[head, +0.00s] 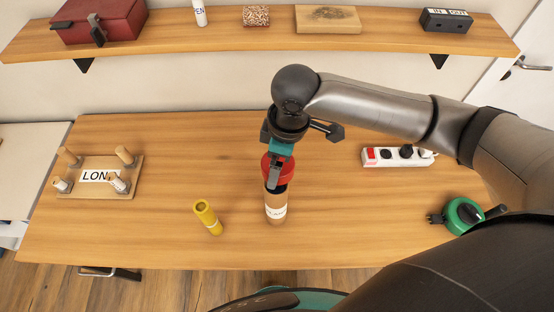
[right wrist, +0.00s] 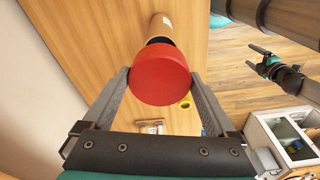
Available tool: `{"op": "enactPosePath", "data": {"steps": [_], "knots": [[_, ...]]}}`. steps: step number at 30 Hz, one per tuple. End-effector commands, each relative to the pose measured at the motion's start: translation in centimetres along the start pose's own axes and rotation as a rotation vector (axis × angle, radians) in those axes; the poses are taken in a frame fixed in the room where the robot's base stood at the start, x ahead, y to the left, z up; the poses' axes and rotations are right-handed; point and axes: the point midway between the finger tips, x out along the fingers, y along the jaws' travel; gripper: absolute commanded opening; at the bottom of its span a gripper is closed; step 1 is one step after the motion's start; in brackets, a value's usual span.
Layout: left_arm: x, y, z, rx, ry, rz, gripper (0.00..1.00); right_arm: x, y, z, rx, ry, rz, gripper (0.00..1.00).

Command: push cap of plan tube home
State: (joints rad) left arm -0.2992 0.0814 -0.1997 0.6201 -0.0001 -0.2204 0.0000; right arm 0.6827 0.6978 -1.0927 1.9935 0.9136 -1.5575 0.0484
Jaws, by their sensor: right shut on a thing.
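The plan tube (head: 276,208) is a brown cardboard tube with a white label, standing upright on the desk. Its red cap (head: 278,166) is over the tube's top end, with a dark band between them. I cannot tell whether the cap touches the rim or is partly in it. My right gripper (head: 275,172) is shut on the cap from above. In the right wrist view the red cap (right wrist: 161,78) sits between the two fingers and partly hides the tube (right wrist: 161,25). My left gripper (right wrist: 258,57) shows at the right of that view, its fingers apart and empty, away from the tube.
A peg board (head: 97,190) is at the desk's left, a power strip (head: 398,156) and green tape reel (head: 463,215) at the right. A wooden shelf (head: 250,40) with several items runs behind.

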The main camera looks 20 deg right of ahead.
Motion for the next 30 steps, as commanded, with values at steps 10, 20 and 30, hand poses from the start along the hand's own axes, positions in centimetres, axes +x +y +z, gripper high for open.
{"op": "enactPosePath", "data": {"steps": [10, 20, 30], "knots": [[-0.3, 0.0, 0.0, 0.0, 0.0, 0.0, 0.83, -0.4, 0.0, 0.0, -0.05, 0.002, -0.005, 0.38], [-0.1, 0.0, 0.1, 0.0, -0.001, 0.0, 0.83, 0.2, 0.0, 0.1, -0.054, 0.001, -0.007, 0.38], [1.2, 0.1, 0.2, 0.0, -0.001, 0.001, 0.83, 2.9, 0.0, 0.4, -0.052, 0.001, -0.008, 0.38]]}}
